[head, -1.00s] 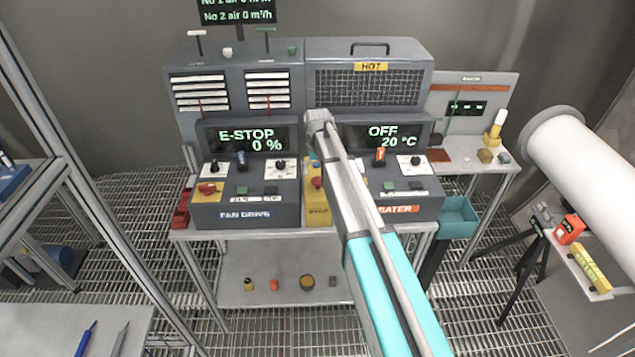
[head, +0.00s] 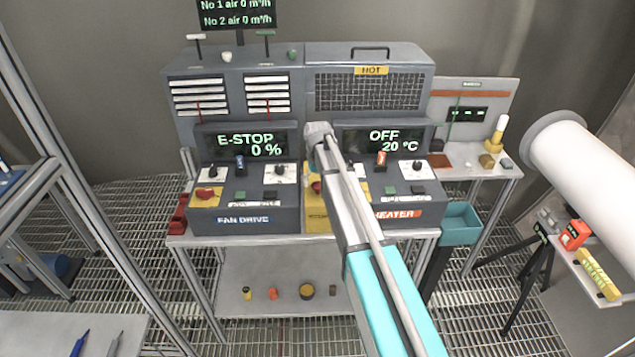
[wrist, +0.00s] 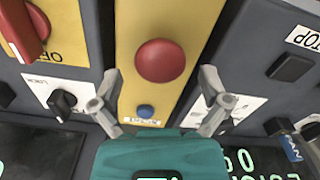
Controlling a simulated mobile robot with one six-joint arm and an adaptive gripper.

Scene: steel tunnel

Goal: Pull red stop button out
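The red stop button (wrist: 160,61) is a round red mushroom head on a yellow box (wrist: 140,25). In the wrist view it lies between and beyond the fingertips of my gripper (wrist: 158,80). The two grey fingers are spread apart, one on each side of the yellow box, and nothing is between them. I cannot tell how far the tips are from the panel. A small blue button (wrist: 145,111) is on the same box, nearer my gripper's teal body. In the head view my arm partly hides the red button (head: 316,187) and the box. The fan display (head: 245,140) reads E-STOP, 0 %.
The fan drive console (head: 242,218) and heater console (head: 398,213) flank the yellow box closely. In the wrist view a red rotary switch (wrist: 22,30) and a black knob (wrist: 63,101) stand out at left. A teal bin (head: 460,222) hangs at the bench's right.

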